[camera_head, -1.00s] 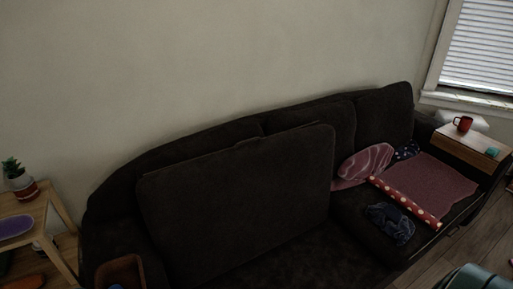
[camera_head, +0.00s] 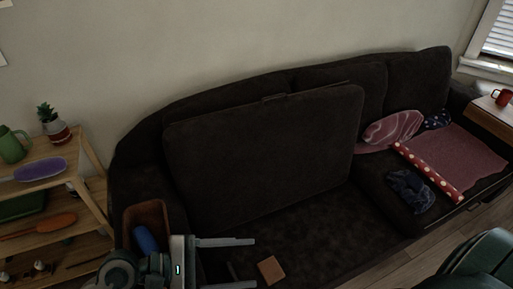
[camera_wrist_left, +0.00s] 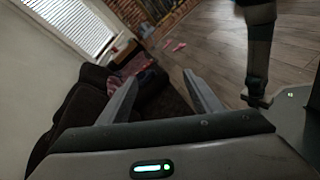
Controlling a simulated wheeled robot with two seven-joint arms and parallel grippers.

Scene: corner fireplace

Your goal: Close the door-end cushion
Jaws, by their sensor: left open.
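The door-end cushion (camera_head: 260,155) is a large dark brown seat cushion of the sofa. In the head view it stands tilted up, leaning toward the sofa's backrest, with a small tab on its top edge. The dark space in front of it lies exposed, and a small tan block (camera_head: 271,269) shows there. My left gripper (camera_head: 250,263) is open and empty, in front of and below the cushion near the sofa's left arm. In the left wrist view its two fingers (camera_wrist_left: 160,95) are spread, with the sofa (camera_wrist_left: 85,100) beyond them. My right gripper does not show.
A brown box (camera_head: 146,222) with a blue item sits on the sofa's left arm. A wooden shelf (camera_head: 85,150) with a plant stands at left. A pink blanket (camera_head: 465,155), polka-dot roll (camera_head: 425,170) and dark cloth (camera_head: 410,190) lie on the right seat.

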